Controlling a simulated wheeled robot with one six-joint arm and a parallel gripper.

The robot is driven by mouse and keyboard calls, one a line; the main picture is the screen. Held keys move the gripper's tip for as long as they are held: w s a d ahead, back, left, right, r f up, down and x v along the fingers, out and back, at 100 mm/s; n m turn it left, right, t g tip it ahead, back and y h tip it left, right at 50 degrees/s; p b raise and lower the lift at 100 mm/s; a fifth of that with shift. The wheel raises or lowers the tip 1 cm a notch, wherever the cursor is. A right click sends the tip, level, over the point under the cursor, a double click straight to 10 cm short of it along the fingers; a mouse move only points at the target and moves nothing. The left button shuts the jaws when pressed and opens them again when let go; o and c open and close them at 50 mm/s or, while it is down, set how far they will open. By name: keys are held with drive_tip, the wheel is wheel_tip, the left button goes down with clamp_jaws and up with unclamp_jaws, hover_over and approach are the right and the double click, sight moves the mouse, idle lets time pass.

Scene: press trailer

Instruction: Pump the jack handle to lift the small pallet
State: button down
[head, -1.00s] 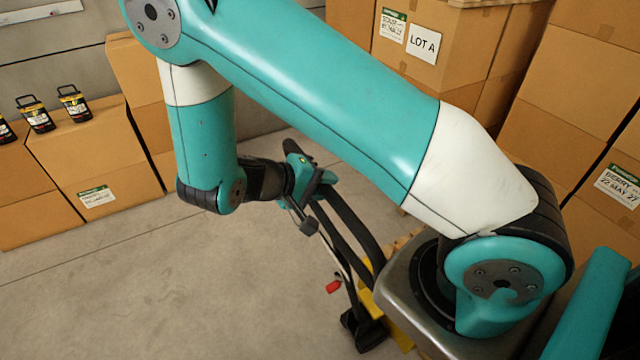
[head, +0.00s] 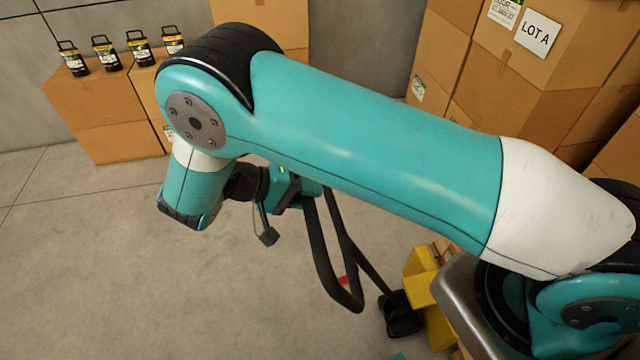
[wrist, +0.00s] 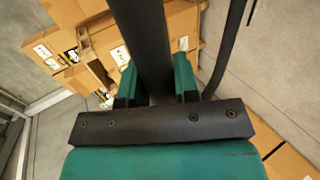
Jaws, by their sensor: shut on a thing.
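The jack handle (head: 318,254) is a black bar bent into a long loop. It leans up from a black foot beside the yellow jack (head: 424,296). My gripper (head: 303,190) is shut on one bar of the loop near its upper end. In the wrist view, the black handle bar (wrist: 145,38) runs between the two teal fingers, and the other bar of the loop (wrist: 228,45) passes to the right. The small pallet is mostly hidden by my arm in the head view. In the wrist view, wooden pieces and boxes show behind the bar, but I cannot tell the pallet's height.
Cardboard boxes (head: 510,85) are stacked at the right, one marked LOT A. The grey floor (head: 110,260) at the left is clear.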

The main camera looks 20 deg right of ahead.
drive_tip(key=s+d+r+p, duration=0.1)
drive_tip(key=s+d+r, duration=0.15)
drive_tip(key=d, duration=0.95)
drive_tip(key=s+d+r+p, duration=0.1)
drive_tip(key=s+d+r, duration=0.15)
drive_tip(key=d, duration=1.05)
drive_tip(key=s+d+r, duration=0.2)
drive_tip(key=d+r, duration=0.1)
drive_tip(key=d, duration=0.9)
drive_tip(key=w+a+f, duration=0.2)
drive_tip(key=a, duration=1)
drive_tip(key=w+a+f+b, duration=0.1)
drive_tip(key=w+a+f, duration=0.1)
drive_tip(key=a, duration=1)
drive_tip(key=w+a+f+b, duration=0.1)
drive_tip(key=w+a+f, duration=0.2)
drive_tip(key=a, duration=1)
drive_tip(key=shift+f, duration=0.4)
drive_tip(key=s+d+r, duration=0.2)
drive_tip(key=d, duration=1)
drive_tip(key=s+d+r+p, duration=0.1)
drive_tip(key=s+d+r, duration=0.1)
drive_tip(key=d, duration=1)
drive_tip(key=s+d+r+p, duration=0.1)
drive_tip(key=s+d+r, duration=0.2)
drive_tip(key=d, duration=1)
drive_tip(key=shift+r, duration=0.4)
